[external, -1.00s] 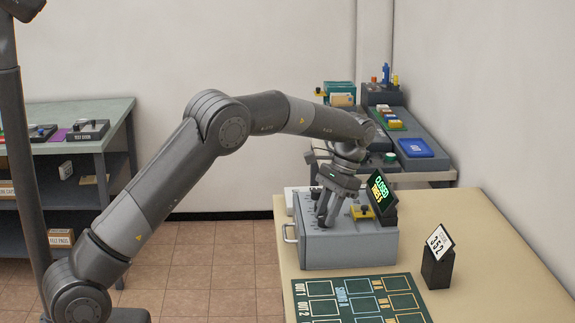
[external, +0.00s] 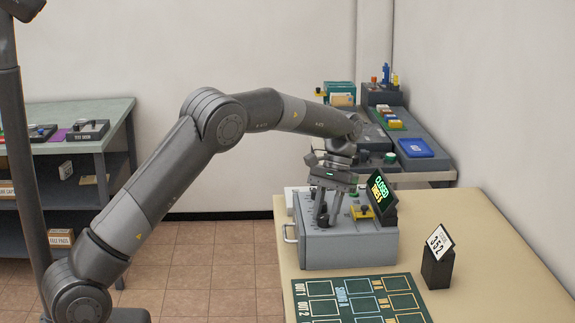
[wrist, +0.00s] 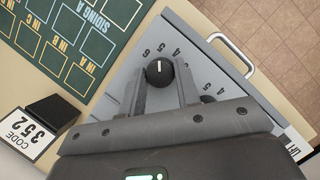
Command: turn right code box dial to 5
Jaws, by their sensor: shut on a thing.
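The code box (external: 350,250) is a grey box with a sloped top on the tan table, with a handle on its left side. My gripper (external: 328,220) points down at its top. In the wrist view, my gripper (wrist: 161,80) is shut on a black dial (wrist: 158,72), one finger on each side. Its white mark points up in the picture, close to the 5 between the 6 and the 4. A second dial (wrist: 207,99) is mostly hidden by my right-hand finger and the gripper body. A tilted display (external: 381,190) on the box reads CLOSED in green, with orange text below.
A code card (external: 439,241) reading 352 stands on a black holder to the right of the box. A green siding board (external: 360,300) lies in front. A yellow part (external: 362,212) with a black knob sits on the box.

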